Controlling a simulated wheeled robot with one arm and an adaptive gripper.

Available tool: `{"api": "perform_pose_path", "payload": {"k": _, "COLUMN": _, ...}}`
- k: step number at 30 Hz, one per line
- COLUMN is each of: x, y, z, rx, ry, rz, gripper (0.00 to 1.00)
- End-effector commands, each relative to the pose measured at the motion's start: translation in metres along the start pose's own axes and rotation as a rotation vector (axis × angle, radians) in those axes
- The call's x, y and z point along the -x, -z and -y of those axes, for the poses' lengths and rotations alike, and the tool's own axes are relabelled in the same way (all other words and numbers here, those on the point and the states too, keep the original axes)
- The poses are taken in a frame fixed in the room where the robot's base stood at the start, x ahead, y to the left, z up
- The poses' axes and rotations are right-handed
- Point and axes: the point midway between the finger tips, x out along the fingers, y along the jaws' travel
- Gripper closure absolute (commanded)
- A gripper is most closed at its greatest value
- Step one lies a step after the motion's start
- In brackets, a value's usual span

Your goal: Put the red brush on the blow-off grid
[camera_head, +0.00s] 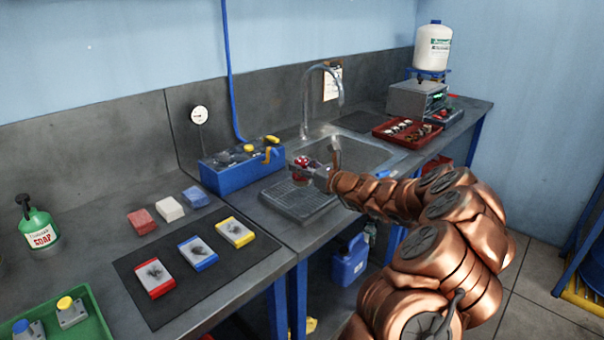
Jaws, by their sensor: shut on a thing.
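My gripper (312,171) is over the back part of the blow-off grid, near the front left of the sink. It is shut on a small red thing, which I take to be the red brush (301,161); the fingers and wrist hide part of it. The blow-off grid (305,203) is a dark grey slatted plate on the bench, in front of the blue box and left of my wrist. The red brush appears above the grid's far edge; I cannot tell whether they touch.
A blue box with yellow levers (241,170) stands behind the grid. The sink (362,152) and its tap (305,105) are behind and right. A dark mat (180,305) bears red, blue and yellow-edged plates. A red tray (420,142) stands farther right.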

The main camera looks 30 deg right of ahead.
Motion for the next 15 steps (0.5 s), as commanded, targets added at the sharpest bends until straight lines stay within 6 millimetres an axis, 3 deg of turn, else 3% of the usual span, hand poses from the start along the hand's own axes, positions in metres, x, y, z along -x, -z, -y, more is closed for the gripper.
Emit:
{"api": "perform_pose_path", "payload": {"k": 6, "x": 0.001, "y": 0.023, "z": 0.0, "rx": -0.001, "ry": 0.001, "rz": 0.002, "gripper": 0.94}}
{"api": "perform_pose_path", "payload": {"k": 15, "x": 0.001, "y": 0.027, "z": 0.0, "rx": 0.001, "ry": 0.001, "rz": 0.002, "gripper": 0.94}}
